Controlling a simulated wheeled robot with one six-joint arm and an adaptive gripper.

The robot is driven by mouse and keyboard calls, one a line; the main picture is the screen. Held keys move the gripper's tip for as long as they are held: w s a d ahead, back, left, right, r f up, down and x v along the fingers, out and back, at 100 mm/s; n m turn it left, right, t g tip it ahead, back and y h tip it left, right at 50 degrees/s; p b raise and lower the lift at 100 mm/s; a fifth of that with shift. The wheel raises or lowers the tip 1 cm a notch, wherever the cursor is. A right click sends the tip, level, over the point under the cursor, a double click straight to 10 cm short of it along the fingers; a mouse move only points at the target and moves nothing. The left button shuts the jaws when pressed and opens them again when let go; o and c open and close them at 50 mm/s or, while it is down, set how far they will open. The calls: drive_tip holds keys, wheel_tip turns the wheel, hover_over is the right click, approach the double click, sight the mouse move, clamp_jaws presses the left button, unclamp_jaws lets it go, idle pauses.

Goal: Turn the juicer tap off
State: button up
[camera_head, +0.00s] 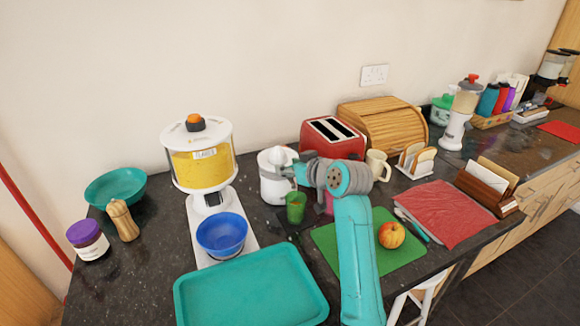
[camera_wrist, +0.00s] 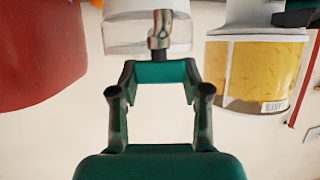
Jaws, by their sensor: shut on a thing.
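The white juicer (camera_head: 272,187) stands on the dark counter, left of the red toaster. Its metal tap (camera_wrist: 160,32) shows at the top middle of the wrist view, in front of the juicer's clear and white body (camera_wrist: 118,30). My gripper (camera_head: 291,171) is at the juicer's right front side. In the wrist view my teal fingertips (camera_wrist: 160,71) are together at the end of the tap, shut on it; the exact contact is partly hidden by the fingers. A green cup (camera_head: 296,208) stands below my gripper, in front of the juicer.
A cereal dispenser (camera_head: 203,170) with a blue bowl (camera_head: 221,232) stands left. The red toaster (camera_head: 330,138) and a mug (camera_head: 377,163) are behind my arm. A teal tray (camera_head: 250,290) lies in front; a green board (camera_head: 405,255) with an apple (camera_head: 391,235) is right.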

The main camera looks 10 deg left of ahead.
drive_tip(key=shift+m+t+h, duration=0.9)
drive_tip(key=shift+m+h, duration=0.2)
drive_tip(key=shift+m, duration=0.1)
drive_tip(key=o, duration=1.2)
drive_tip(key=shift+c, duration=0.2)
drive_tip(key=v, duration=1.2)
drive_tip(key=shift+f, duration=0.15)
